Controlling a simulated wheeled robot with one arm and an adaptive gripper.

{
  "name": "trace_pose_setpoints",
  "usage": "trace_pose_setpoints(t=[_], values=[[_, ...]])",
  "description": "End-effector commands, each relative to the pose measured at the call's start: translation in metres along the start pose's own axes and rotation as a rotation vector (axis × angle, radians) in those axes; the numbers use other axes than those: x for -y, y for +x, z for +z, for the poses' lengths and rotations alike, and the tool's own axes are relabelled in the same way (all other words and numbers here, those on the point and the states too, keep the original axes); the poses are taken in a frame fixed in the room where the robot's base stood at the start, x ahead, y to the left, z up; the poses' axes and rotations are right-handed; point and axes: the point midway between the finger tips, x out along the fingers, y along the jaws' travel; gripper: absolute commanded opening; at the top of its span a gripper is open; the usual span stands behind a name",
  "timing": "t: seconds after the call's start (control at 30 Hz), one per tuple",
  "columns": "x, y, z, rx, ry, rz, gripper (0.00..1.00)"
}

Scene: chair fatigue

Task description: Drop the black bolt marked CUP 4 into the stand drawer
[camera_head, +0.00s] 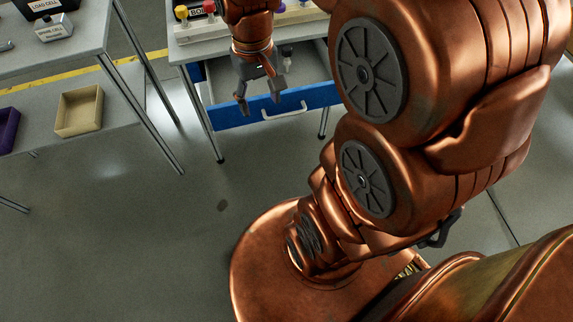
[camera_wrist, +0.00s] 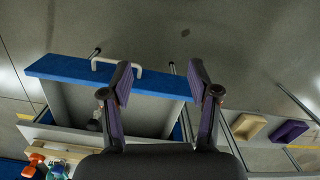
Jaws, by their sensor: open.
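The stand drawer is pulled out, with a blue front (camera_head: 232,116) and a pale handle; its front also shows in the wrist view (camera_wrist: 60,72). A small dark object (camera_wrist: 95,123), seemingly the black bolt, is inside the drawer near its back. It also shows in the head view (camera_head: 287,52), right of my gripper. Its marking cannot be read. My gripper (camera_head: 260,98) is open and empty above the drawer, with its fingers pointing toward the front panel. Both fingers are apart in the wrist view (camera_wrist: 160,82), with nothing between them.
Bolts with yellow and red heads (camera_head: 209,7) stand in a rack on the stand top. To the left is another table (camera_head: 50,62) with a load-cell block (camera_head: 53,28). A beige bin (camera_head: 80,110) and a purple bin (camera_head: 8,128) sit on its lower shelf. Open floor lies in front.

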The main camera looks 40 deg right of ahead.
Motion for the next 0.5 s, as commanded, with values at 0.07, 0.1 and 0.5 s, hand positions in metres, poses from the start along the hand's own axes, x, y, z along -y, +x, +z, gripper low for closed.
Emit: trace_pose_setpoints(t=[0.07,0.1,0.5], values=[[0.014,0.004,0.035,0.037,-0.035,0.007,0.61],[0.019,0.007,0.052,0.059,-0.051,0.011,0.61],[0.032,0.027,0.157,0.184,-0.137,0.046,0.61]])
